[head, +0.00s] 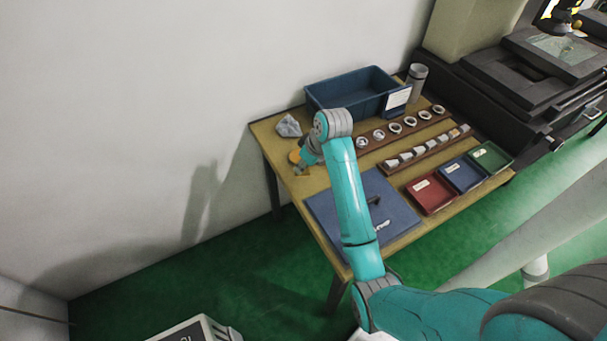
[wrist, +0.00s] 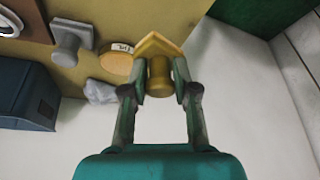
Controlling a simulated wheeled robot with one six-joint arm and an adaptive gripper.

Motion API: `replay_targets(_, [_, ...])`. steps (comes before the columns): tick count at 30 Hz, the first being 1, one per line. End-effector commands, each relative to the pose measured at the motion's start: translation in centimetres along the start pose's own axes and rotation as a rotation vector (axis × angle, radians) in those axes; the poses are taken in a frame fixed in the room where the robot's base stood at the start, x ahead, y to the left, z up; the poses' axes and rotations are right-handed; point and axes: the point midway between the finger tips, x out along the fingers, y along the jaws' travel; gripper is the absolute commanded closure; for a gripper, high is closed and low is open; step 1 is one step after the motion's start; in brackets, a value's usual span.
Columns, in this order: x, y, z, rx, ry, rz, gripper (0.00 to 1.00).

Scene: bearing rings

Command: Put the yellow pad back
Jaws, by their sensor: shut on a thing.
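The yellow pad (wrist: 158,46) is in my gripper (wrist: 166,86); in the wrist view it has an angular head and a short round stem between the fingertips. My gripper, also in the head view (head: 305,160), is shut on it over the table's far left corner. A round orange disc (wrist: 116,62) with a small white label lies on the table beside the pad in the wrist view; it also shows in the head view (head: 294,155). I cannot tell whether the pad touches the table. In the head view my arm hides much of it.
A grey cloth (head: 288,126) and a blue bin (head: 335,92) are at the back. Ring and cylinder racks (head: 425,147) are right of my arm. A blue mat (head: 395,205) and red (head: 432,195), blue and green trays line the front. The left table edge is close.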

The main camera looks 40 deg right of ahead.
Motion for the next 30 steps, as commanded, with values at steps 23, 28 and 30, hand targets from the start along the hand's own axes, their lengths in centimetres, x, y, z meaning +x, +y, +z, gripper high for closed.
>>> replay_targets(23, [4.2,0.0,1.7,0.001,0.001,0.001,0.99])
replay_targets(28, [4.4,0.0,1.8,0.0,0.0,0.001,0.46])
replay_targets(30, [4.4,0.0,1.8,0.0,0.0,0.001,0.46])
